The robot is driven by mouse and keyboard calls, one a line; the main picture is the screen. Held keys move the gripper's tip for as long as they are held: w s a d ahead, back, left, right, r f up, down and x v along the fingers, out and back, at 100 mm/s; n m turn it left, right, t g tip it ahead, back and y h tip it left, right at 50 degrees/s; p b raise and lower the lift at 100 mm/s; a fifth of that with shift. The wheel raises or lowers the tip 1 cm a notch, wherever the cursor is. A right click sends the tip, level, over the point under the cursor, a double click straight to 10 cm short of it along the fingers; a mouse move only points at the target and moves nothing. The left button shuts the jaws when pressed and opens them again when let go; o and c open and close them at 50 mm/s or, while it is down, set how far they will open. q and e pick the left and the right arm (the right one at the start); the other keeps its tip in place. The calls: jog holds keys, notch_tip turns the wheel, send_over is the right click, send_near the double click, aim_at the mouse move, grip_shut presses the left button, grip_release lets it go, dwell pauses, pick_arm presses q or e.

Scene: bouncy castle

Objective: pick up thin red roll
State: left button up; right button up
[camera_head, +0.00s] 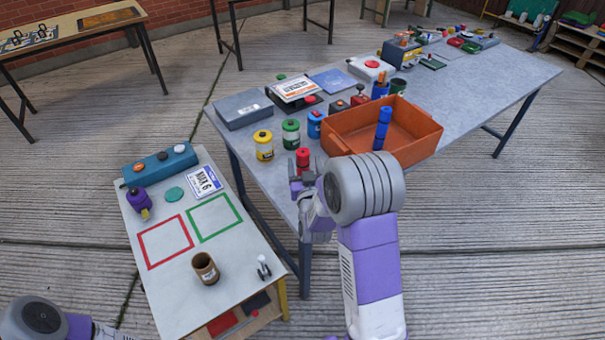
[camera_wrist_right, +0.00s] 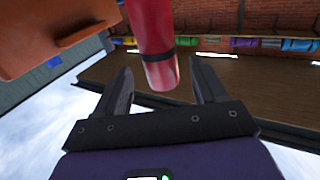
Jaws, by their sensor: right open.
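The thin red roll (camera_head: 303,158) stands upright on the long grey table (camera_head: 450,95), near its front edge and left of the orange crate. My right gripper (camera_head: 305,178) is open and close to the roll, on its near side, partly covering its lower part. In the right wrist view the red roll (camera_wrist_right: 155,40) shows large, its end reaching between the two spread fingers (camera_wrist_right: 163,72). I see no grip on it, and cannot tell whether a finger touches it. My left gripper is not in view.
The orange crate (camera_head: 345,122) holds an upright blue roll (camera_head: 383,125). Yellow (camera_head: 264,145), green (camera_head: 291,133) and blue (camera_head: 315,122) cans stand left of it.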

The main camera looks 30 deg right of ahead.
jog(key=shift+x, duration=1.65)
grip_shut()
